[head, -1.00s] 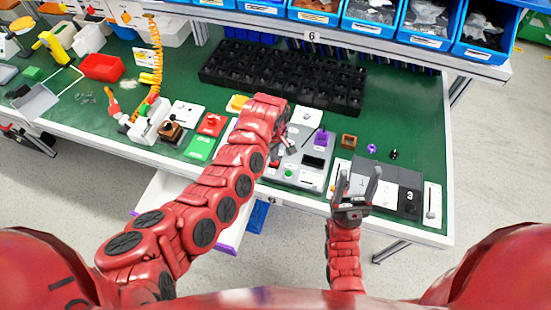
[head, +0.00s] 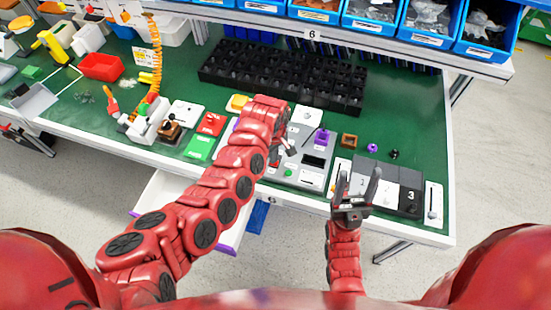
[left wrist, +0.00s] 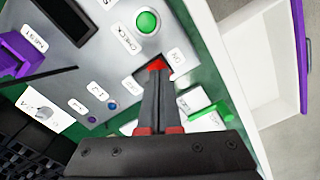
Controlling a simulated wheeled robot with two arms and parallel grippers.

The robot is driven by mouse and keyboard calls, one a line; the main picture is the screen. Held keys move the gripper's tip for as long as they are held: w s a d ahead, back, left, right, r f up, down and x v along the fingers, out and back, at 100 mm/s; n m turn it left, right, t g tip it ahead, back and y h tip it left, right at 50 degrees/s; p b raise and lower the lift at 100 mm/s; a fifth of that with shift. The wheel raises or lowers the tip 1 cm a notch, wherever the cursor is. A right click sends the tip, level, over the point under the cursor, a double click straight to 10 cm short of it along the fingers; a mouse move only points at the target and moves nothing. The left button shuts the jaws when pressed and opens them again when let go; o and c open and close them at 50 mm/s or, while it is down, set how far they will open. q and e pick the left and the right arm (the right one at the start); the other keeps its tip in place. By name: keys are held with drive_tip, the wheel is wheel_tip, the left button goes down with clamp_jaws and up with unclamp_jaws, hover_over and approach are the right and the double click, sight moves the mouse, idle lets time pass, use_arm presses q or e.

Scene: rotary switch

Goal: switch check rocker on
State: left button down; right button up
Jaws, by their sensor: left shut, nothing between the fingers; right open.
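The grey switch panel (head: 303,178) lies near the table's front edge; it also shows in the left wrist view (left wrist: 112,62). A round green button (left wrist: 147,22) sits beside a CHECK label (left wrist: 125,38) there. My left gripper (left wrist: 157,66) is shut and empty, its fingertips at the panel beside a small white label (left wrist: 176,60). The check rocker cannot be made out clearly; the fingers cover that spot, and contact cannot be told. In the head view my left arm partly hides the panel's left side. My right gripper (head: 358,174) is open and empty near the front edge.
A black grid tray (head: 285,75) stands behind the panel. Grey numbered blocks (head: 390,185) are by my right gripper. An open white drawer (head: 178,205) is below the table's front.

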use_arm(q)
drive_tip(key=shift+f+b, duration=0.35)
drive_tip(key=shift+f, duration=0.05)
drive_tip(key=shift+s+r, duration=0.1)
drive_tip(key=shift+r+p, duration=0.75)
drive_tip(key=shift+r, duration=0.2)
wheel_tip(320, 180, up, 2)
drive_tip(key=shift+r+p, duration=0.1)
drive_tip(key=shift+p, duration=0.5)
drive_tip(key=shift+r+p, duration=0.55)
drive_tip(key=shift+r, duration=0.85)
drive_tip(key=shift+f, duration=0.1)
